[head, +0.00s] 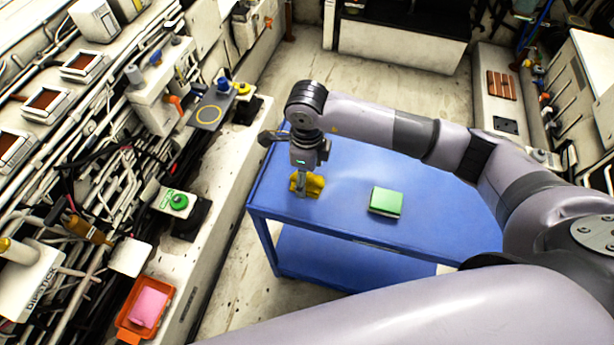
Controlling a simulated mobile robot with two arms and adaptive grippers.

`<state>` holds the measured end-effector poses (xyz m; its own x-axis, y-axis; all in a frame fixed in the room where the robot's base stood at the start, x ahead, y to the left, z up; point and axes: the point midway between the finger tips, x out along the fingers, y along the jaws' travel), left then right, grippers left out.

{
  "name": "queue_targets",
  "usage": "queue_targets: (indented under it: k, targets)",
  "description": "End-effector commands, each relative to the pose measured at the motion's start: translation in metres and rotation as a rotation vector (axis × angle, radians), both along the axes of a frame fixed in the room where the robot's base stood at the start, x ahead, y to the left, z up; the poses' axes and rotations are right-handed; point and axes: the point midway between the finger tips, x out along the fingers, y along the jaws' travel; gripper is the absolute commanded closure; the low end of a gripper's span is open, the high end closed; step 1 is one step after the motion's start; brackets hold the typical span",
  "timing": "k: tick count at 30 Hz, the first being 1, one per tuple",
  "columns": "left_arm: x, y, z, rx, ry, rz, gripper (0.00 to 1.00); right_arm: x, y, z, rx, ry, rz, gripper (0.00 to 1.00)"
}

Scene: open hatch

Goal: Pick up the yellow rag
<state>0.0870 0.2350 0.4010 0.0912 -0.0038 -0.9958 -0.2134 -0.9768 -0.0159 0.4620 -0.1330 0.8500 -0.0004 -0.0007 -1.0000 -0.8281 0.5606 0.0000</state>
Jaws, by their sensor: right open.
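The yellow rag (315,187) lies on the left part of the blue table (345,222), near its left edge. My right gripper (301,189) points down directly at the rag, and its fingers overlap the rag in the picture. The gripper is open. Whether the fingers touch the rag cannot be told from this angle. The fingers hide part of the rag. My left gripper is not in view.
A green block-like item (386,201) lies on the table right of the rag. A panel with pipes and boxes runs along the left, with a green button (179,201) and an orange tray (133,325) holding a pink item (149,306).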

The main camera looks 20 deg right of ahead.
Motion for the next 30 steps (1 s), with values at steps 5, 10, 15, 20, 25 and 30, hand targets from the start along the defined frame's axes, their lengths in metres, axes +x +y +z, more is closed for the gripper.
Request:
queue_targets:
  k: [5, 10, 15, 20, 25, 30]
  targets:
    - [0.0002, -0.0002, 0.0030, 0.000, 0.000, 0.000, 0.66, -0.0003, 0.0004, -0.0135, 0.001, -0.001, 0.001, 0.31]
    - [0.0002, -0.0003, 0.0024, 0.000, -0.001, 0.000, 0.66, -0.0001, 0.0004, -0.0141, 0.000, -0.001, 0.001, 0.31]
    - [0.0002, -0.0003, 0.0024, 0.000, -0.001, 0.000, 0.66, -0.0001, 0.0003, -0.0138, 0.001, -0.001, 0.001, 0.40]
    - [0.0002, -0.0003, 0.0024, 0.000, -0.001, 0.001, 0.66, -0.0001, 0.0003, -0.0136, 0.001, -0.001, 0.001, 0.51]
    - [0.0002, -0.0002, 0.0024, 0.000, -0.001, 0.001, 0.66, -0.0002, 0.0002, -0.0135, 0.001, -0.001, 0.001, 0.62]
    - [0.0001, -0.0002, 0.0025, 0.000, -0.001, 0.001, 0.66, -0.0002, 0.0002, -0.0135, 0.001, -0.001, 0.001, 0.73]
